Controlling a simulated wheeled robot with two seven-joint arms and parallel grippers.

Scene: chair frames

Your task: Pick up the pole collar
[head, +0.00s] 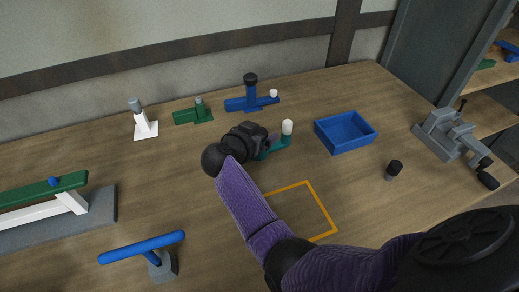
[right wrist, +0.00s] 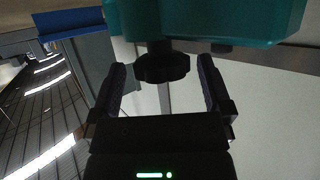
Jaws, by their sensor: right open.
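A teal piece (head: 275,149), which I take to be the pole collar, sits on the workbench with a white cylinder (head: 287,127) at its right end. My right gripper (head: 262,146) is at its left side and hides much of it. In the right wrist view, the teal body (right wrist: 205,22) fills the top, and a dark ribbed knob (right wrist: 162,64) under it lies between the fingertips of my open right gripper (right wrist: 162,78). A gap shows on both sides of the knob. My left gripper is not in view.
A blue piece (head: 237,104), a green piece (head: 190,116) and a white stand (head: 145,130) are along the back. A blue tray (head: 352,147), a black-topped cylinder (head: 392,171) and a grey vise (head: 440,124) are to the right. An orange outline (head: 319,196) marks bare bench.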

